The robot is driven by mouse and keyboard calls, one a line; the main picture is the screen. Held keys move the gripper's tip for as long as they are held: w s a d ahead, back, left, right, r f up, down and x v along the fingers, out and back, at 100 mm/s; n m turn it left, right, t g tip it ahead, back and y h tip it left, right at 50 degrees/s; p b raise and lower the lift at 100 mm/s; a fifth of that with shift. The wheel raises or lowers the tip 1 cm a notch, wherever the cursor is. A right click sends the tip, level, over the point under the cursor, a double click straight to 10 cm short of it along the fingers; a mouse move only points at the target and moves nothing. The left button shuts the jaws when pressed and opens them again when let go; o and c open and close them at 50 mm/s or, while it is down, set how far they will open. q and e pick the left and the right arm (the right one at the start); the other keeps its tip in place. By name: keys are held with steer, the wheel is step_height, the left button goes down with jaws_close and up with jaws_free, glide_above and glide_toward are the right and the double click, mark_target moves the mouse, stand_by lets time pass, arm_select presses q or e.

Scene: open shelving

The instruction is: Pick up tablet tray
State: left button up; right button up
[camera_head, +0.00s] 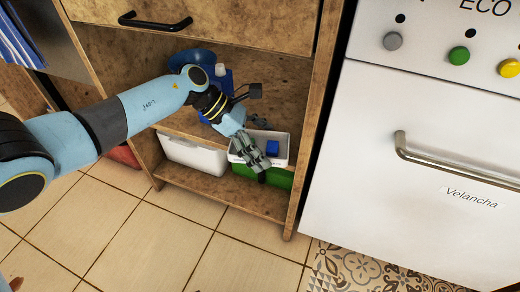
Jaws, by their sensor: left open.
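A shallow white tray (281,160) with a small blue block (272,147) in it, which looks like the tablet tray, sits in the lower part of the wooden shelf unit, at its right side. It appears to rest on a green box (280,180). My left arm reaches in from the left. My left gripper (257,163) is open at the tray's left and front side, with its fingers pointing down and overlapping the tray's near left edge. I cannot tell whether the fingers touch the tray. My right gripper is not in view.
A white bin (195,157) stands left of the green box. A blue bowl (192,58) and a bottle (221,75) are on the shelf above, partly behind my arm. The wooden side panel (312,120) and white oven (400,170) bound the right. The tiled floor in front is clear.

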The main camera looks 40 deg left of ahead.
arm_select(q)
steer(key=c, duration=0.9)
steer(key=shift+c, duration=0.2)
steer(key=shift+r, duration=0.15)
